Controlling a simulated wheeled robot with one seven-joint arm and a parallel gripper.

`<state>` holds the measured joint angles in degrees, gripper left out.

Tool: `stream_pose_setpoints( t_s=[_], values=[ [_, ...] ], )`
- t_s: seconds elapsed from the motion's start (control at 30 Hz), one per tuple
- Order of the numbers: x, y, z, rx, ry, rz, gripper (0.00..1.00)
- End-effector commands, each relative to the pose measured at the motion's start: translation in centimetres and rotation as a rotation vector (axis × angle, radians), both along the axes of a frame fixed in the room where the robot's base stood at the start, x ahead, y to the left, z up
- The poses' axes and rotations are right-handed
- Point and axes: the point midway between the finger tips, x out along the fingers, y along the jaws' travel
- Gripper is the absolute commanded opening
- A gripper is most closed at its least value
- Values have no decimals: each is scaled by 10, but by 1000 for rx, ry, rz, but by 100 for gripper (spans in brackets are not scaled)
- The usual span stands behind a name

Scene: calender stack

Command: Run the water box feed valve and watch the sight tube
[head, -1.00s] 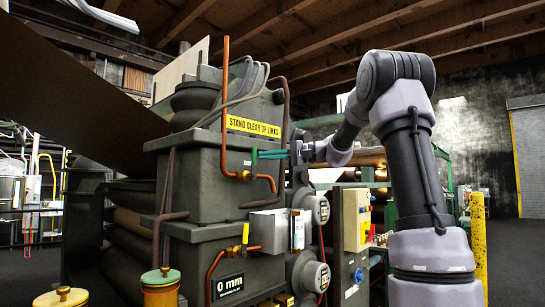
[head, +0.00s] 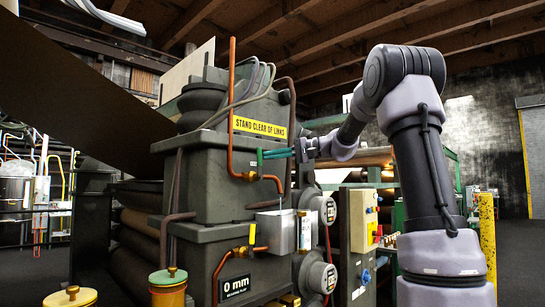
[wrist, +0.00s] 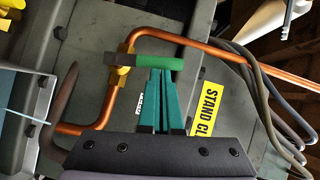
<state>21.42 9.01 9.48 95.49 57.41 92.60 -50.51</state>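A brass valve (head: 248,176) with a green lever (head: 259,157) sits on a copper pipe on the grey machine's face. In the wrist view, the brass valve body (wrist: 121,62) is left of the lever (wrist: 160,62), which lies across the picture. My gripper (head: 264,154) has teal fingers side by side, looking shut; in the wrist view, its fingertips (wrist: 162,72) meet the lever's edge. I cannot tell if they touch it. A clear sight tube (head: 304,232) stands beside the open metal water box (head: 275,223). A display (head: 235,286) reads 0 mm.
A second brass valve with a yellow handle (head: 252,235) is lower down. A yellow sign (head: 260,127) says stand clear of links. Brass-topped pots (head: 168,285) stand in front.

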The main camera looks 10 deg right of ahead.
Motion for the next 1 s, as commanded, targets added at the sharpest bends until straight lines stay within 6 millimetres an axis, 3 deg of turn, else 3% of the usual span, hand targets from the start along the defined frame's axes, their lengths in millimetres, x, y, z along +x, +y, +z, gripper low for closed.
stream_pose_setpoints(
  t_s=[0.63, 1.0],
  values=[
    [-19, 29, 2, -371, -249, 2, 0],
    [-24, 36, -1, -484, -325, 1, 0]
  ],
)
